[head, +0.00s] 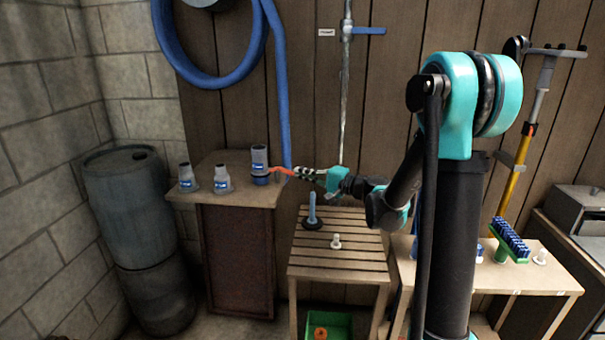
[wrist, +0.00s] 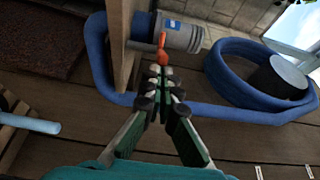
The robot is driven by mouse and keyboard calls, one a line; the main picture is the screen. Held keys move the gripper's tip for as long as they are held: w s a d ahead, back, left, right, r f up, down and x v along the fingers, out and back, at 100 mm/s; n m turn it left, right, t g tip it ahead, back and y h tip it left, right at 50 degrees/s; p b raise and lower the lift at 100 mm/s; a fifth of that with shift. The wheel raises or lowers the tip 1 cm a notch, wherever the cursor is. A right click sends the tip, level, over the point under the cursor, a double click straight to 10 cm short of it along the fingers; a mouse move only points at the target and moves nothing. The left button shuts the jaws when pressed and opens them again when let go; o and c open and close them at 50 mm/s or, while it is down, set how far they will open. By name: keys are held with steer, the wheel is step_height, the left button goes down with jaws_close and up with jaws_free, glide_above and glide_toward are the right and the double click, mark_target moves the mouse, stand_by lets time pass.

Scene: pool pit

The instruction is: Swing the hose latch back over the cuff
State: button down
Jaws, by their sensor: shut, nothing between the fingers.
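The hose latch (head: 281,171) is a small orange-red lever beside the grey cuff (head: 260,158) with a blue label, which stands on the wooden cabinet at back left. In the wrist view the latch (wrist: 163,50) sticks out from the cuff (wrist: 180,33), near its blue collar (wrist: 143,27). My gripper (head: 299,172) reaches in from the right, with its tips close to the latch. In the wrist view my gripper (wrist: 160,82) has its fingertips together, just below the latch's free end. Whether they touch it I cannot tell.
Two more grey fittings (head: 222,181) stand left on the cabinet (head: 238,250). A blue hose (head: 283,110) hangs from the wall behind the latch. A slatted table (head: 350,262) in front holds a blue-handled tool (head: 312,210) and a small white piece (head: 336,241). A barrel (head: 140,215) stands at left.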

steer(key=s+m+t+h, duration=0.1)
steer(key=s+a+m+t+h, duration=0.1)
steer(key=t, duration=0.1)
steer(key=shift+s+a+m, duration=0.1)
steer(key=shift+s+m, duration=0.05)
steer(key=shift+m, duration=0.15)
steer(key=s+a+m+t+h, duration=0.2)
steer(key=a+t, duration=0.1)
steer(key=shift+s+h, duration=0.3)
steer(key=shift+s, duration=0.05)
steer(key=shift+d, duration=0.15)
